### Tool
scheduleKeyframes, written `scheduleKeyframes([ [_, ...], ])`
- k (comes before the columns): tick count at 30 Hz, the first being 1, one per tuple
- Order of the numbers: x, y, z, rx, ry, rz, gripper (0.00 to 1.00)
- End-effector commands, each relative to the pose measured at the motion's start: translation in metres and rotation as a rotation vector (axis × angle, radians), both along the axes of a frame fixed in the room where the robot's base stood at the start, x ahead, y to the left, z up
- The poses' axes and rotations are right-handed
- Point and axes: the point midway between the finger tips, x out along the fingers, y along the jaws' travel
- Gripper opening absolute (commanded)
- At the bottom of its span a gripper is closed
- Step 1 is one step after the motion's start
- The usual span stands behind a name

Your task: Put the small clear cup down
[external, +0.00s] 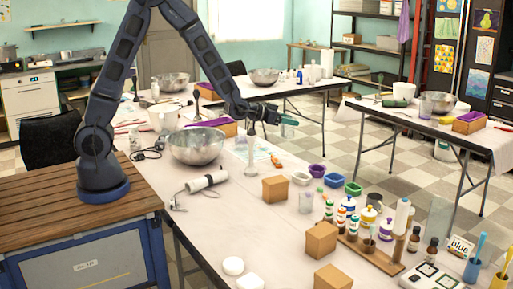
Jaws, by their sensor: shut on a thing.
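My gripper (284,119) is above the long front table, near its far edge, and shut on the small clear cup. The held cup is too small and see-through to make out clearly against the table and floor behind it. A small clear beaker (306,203) stands upright on the table, to the right of a brown cardboard box. A tall pale object with a round foot (251,158) stands below and left of my gripper.
A steel bowl (198,146) and a white hand blender (205,182) lie left of the gripper. A brown box (275,189), purple and blue tubs and several bottles crowd the right. Bare tabletop (225,220) shows at the front middle.

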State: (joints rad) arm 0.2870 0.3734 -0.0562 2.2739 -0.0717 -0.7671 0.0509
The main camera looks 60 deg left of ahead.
Motion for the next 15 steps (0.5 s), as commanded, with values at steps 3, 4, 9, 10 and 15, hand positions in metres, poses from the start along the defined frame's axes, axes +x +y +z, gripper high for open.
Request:
scheduleKeyframes([
  [3, 0.010, 0.053, 0.001, 0.003, -0.001, 0.110, 0.34],
  [4, 0.012, 0.065, 0.001, 0.002, -0.002, 0.137, 0.34],
  [9, 0.018, 0.141, 0.003, 0.004, -0.005, 0.297, 0.34],
  [10, 0.018, 0.154, 0.004, 0.005, -0.006, 0.323, 0.34],
  [15, 0.013, 0.226, 0.005, 0.006, -0.007, 0.479, 0.34],
])
